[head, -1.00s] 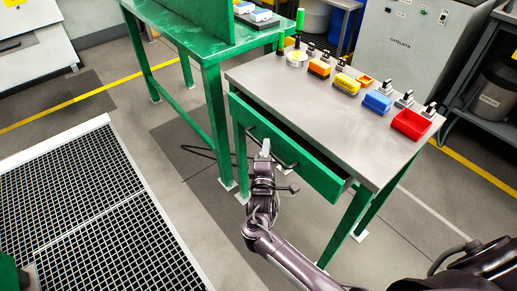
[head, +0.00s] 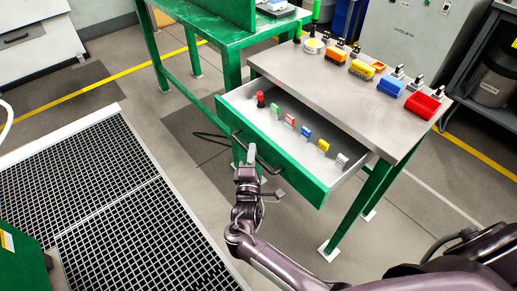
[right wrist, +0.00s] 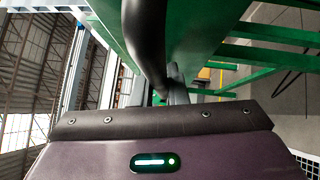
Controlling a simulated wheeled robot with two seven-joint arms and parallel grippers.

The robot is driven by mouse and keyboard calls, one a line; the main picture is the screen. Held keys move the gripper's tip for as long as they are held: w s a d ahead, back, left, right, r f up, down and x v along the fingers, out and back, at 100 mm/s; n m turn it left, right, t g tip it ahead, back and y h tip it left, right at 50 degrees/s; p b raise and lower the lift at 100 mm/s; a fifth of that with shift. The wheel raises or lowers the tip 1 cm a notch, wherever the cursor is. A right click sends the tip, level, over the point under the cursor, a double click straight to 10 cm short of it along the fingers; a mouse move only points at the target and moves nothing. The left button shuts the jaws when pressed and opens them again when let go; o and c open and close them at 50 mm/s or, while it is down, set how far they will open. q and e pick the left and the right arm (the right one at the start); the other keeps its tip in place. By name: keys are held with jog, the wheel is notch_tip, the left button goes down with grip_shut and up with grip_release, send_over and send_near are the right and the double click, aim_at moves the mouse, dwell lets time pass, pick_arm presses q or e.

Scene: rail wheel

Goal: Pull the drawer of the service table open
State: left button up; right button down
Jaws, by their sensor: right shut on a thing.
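The service table (head: 345,95) has a grey top and green legs. Its green-fronted drawer (head: 270,155) stands well open toward me, showing its pale inside. Several small coloured items lie in it, among them a red one (head: 261,99) and a yellow one (head: 323,146). My right gripper (head: 250,160) is shut on the dark bar handle (head: 262,158) at the drawer's front. In the right wrist view the handle (right wrist: 140,45) runs as a thick dark bar down to the fingers, which it partly hides. My left gripper is not in view.
Yellow, orange, blue and red bins (head: 423,107) stand along the tabletop's back edge. A green workbench (head: 200,45) stands to the left. A dark floor grating (head: 95,200) with a pale edge lies at the left.

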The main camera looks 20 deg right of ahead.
dwell(0.3)
jog(key=c, duration=1.4)
grip_release()
jog(key=shift+c, duration=0.2)
jog(key=v, duration=0.8)
